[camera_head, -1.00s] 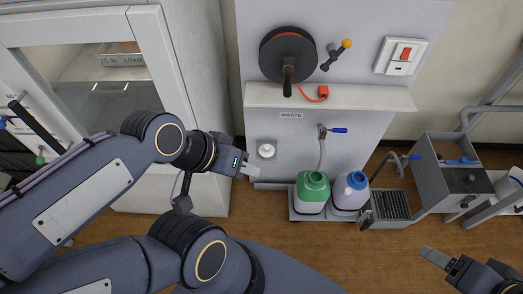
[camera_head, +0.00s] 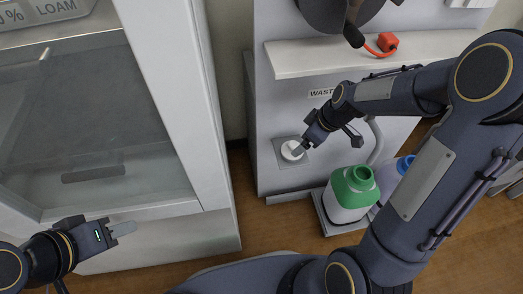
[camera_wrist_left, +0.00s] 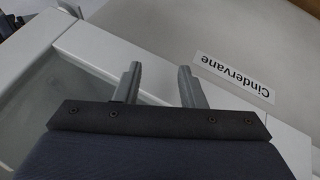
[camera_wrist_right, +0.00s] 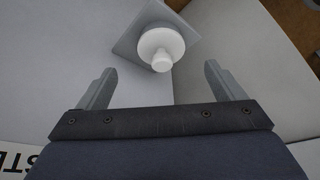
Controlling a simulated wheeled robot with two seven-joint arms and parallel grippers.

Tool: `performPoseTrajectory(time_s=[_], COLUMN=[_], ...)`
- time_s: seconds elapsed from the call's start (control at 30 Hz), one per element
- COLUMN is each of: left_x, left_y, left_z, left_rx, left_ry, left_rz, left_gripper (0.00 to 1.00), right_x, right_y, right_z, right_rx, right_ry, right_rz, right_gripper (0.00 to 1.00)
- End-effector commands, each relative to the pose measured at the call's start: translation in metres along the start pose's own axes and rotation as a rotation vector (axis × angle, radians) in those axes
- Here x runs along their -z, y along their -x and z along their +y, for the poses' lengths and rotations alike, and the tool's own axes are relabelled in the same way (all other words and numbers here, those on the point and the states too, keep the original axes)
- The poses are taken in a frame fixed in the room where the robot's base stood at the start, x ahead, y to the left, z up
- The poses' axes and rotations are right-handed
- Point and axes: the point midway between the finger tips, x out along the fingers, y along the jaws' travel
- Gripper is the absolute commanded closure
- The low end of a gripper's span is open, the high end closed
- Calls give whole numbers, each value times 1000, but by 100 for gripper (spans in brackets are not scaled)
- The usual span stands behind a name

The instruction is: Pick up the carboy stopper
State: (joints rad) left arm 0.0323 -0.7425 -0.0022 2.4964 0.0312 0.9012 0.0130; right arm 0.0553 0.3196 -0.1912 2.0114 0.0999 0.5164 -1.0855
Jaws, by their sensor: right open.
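The carboy stopper (camera_head: 290,151) is a small white round piece with a narrower knob. It sits on a square grey plate on the front of the waste panel, low and left of the carboys. The right wrist view shows the stopper (camera_wrist_right: 161,46) whole, just beyond and between the fingertips. My right gripper (camera_wrist_right: 158,70) is open, its fingers apart on either side of the knob's line, and no contact shows. In the head view my right gripper (camera_head: 300,148) covers part of the stopper. My left gripper (camera_head: 130,228) is empty and partly open, beside the glass-fronted cabinet; its fingers (camera_wrist_left: 160,85) stand apart.
A green-topped carboy (camera_head: 350,191) and a purple carboy (camera_head: 389,180), partly behind my right arm, stand on a low tray at the panel's foot. A shelf (camera_head: 350,54) juts out above the stopper. The cabinet (camera_head: 180,110) stands to the left, with a floor gap between.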

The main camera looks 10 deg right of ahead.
Motion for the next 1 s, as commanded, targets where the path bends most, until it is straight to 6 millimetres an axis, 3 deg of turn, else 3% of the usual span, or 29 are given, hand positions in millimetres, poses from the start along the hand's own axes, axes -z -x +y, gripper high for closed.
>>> performPoseTrajectory(time_s=[0.37,0.6,0.87,1.0], left_x=[-7,-15,-14,-14], left_y=[-14,-29,-28,-28], left_z=[-7,-13,-13,-13], left_rx=[0,0,0,0], left_ry=[0,0,0,0], left_rz=[0,0,0,0], left_gripper=[64,64,64,64], right_x=[1,3,5,4], right_y=[-39,-74,-76,-76], right_z=[-1,-2,-2,-2], right_rx=[1,1,0,0], right_ry=[3,3,2,2], right_rz=[-2,-2,-1,-1], right_gripper=[11,11,11,28])
